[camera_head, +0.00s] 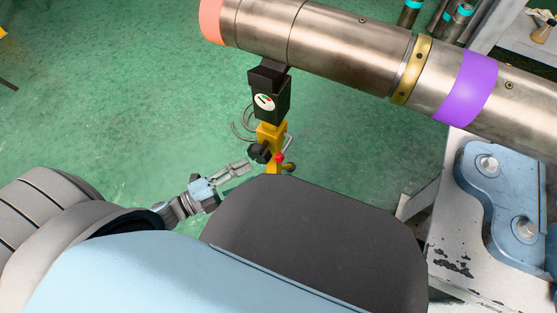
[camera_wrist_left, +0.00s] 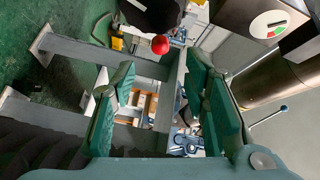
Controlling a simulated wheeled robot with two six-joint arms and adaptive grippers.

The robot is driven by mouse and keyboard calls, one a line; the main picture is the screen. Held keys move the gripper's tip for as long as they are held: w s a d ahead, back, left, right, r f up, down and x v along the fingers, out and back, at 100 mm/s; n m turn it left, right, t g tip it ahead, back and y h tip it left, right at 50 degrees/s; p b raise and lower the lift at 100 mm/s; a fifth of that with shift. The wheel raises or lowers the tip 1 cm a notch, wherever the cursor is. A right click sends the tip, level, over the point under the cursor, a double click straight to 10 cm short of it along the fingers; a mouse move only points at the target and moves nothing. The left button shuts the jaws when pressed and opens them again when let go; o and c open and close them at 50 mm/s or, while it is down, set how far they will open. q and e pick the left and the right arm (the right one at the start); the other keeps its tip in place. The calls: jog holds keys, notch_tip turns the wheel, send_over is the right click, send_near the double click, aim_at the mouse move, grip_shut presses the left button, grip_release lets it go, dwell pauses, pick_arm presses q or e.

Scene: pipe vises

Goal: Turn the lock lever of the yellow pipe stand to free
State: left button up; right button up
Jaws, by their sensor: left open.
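The yellow pipe stand (camera_head: 271,133) stands under the steel pipe (camera_head: 330,45), its black head (camera_head: 268,92) carrying a small white dial with red and green marks. A red ball (camera_head: 278,157), seemingly the lock lever's end, sits low on the stand beside a black knob (camera_head: 259,152). In the left wrist view the red ball (camera_wrist_left: 160,44) shows beyond and between my fingertips, below a large black round part (camera_wrist_left: 150,14). My left gripper (camera_head: 238,168) is open and empty, just left of the stand. In the wrist view its fingers (camera_wrist_left: 160,80) are spread apart. My right gripper is not in view.
The pipe runs overhead to the right, with an orange end, a yellow ring (camera_head: 411,70) and a purple band (camera_head: 466,87). A worn white bench with a blue fixture (camera_head: 497,190) stands at the right. Green floor (camera_head: 120,80) is clear at the left.

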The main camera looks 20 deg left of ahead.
aim_at(279, 157)
pick_arm(q)
jog(key=b+x, duration=0.1)
jog(key=x, duration=1)
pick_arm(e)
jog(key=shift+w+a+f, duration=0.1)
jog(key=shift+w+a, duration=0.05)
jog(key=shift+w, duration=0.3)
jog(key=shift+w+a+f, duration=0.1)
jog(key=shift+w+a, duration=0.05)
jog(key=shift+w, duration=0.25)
pick_arm(q)
jog(key=shift+c, duration=0.6)
grip_shut()
jog(key=shift+a, duration=0.1)
